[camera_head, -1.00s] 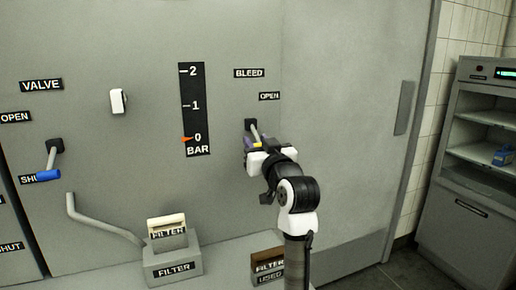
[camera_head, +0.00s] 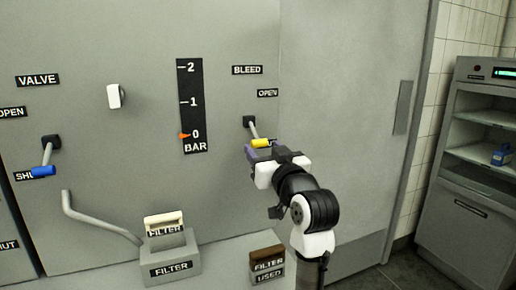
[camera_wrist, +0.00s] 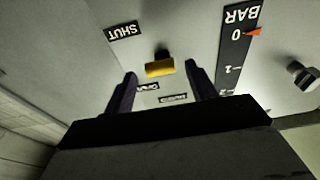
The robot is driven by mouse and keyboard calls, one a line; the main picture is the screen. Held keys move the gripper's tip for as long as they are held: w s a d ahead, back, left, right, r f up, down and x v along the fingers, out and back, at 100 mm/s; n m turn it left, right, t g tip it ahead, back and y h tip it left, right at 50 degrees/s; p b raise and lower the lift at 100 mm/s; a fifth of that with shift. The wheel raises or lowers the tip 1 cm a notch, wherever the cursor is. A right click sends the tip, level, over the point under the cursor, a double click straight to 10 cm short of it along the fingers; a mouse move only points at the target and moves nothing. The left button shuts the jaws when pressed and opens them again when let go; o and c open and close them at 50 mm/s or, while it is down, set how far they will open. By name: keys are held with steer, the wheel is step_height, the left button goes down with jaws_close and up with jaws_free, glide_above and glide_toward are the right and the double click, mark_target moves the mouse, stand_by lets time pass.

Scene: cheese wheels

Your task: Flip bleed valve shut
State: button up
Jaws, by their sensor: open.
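The bleed valve is a lever with a yellow handle (camera_head: 261,143) on a dark pivot (camera_head: 249,121), below the BLEED and OPEN labels (camera_head: 267,93). In the head view the lever slants down to the right from its pivot. The yellow handle also shows in the wrist view (camera_wrist: 160,68), between the fingers in the picture and beyond their tips. A SHUT label (camera_wrist: 124,31) shows upside down there. My gripper (camera_head: 264,151) is open and empty, just below and in front of the handle. It hides the panel beneath the lever in the head view.
A gauge (camera_head: 191,105) has its orange pointer at 0. A blue-handled valve lever (camera_head: 43,171) is at the left, with a white knob (camera_head: 114,96) and a bent pipe (camera_head: 95,220). FILTER (camera_head: 171,265) and USED (camera_head: 268,274) boxes stand below.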

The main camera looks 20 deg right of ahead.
steer(key=s+f+b, duration=0.1)
steer(key=s, duration=0.7)
steer(key=shift+f+b, duration=0.15)
steer(key=shift+b, duration=0.15)
steer(key=shift+w, duration=0.1)
